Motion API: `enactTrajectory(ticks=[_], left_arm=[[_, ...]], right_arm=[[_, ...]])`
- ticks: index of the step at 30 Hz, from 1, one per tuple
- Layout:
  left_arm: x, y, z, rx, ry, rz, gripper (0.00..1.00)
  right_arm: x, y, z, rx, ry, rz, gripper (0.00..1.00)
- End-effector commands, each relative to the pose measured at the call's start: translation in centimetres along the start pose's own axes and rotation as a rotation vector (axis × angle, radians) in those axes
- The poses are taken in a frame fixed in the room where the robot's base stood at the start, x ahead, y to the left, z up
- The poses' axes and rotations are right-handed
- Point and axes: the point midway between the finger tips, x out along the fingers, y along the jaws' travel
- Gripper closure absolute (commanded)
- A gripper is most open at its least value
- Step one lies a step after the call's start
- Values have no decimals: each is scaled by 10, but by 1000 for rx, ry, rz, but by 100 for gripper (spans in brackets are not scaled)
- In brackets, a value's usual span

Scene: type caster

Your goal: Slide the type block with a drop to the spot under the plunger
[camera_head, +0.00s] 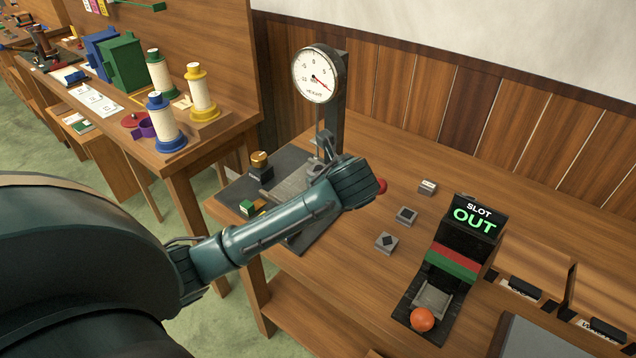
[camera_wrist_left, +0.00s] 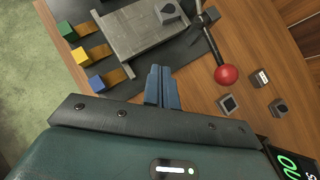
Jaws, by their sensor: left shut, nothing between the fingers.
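A grey type block (camera_wrist_left: 170,12) with a dark mark sits on the grey slab (camera_wrist_left: 140,32) of the gauge stand; I cannot make out its mark for certain. Three more small grey blocks lie on the table to the right: one (camera_head: 386,243) with a dark diamond, one (camera_head: 405,215) with a dark mark, and one (camera_head: 428,187) farther back. The plunger under the dial gauge (camera_head: 317,74) is not clearly seen. My left gripper (camera_wrist_left: 162,72) is shut and empty, over the front edge of the slab. Its fingers are hidden in the head view. My right gripper is not in view.
A lever with a red ball (camera_wrist_left: 227,75) is close to my left gripper. Green (camera_wrist_left: 66,30), yellow (camera_wrist_left: 82,58) and blue (camera_wrist_left: 95,82) cubes line the slab's left side.

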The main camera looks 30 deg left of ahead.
Motion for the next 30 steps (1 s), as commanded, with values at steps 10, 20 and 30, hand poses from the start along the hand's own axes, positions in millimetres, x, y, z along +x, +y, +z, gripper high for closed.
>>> enactTrajectory(ticks=[10,20,30], left_arm=[[31,2,0,15,-10,1,100],[101,2,0,15,-8,0,100],[126,1,29,14,-12,-2,100]], right_arm=[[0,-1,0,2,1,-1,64],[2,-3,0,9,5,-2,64],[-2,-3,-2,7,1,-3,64]])
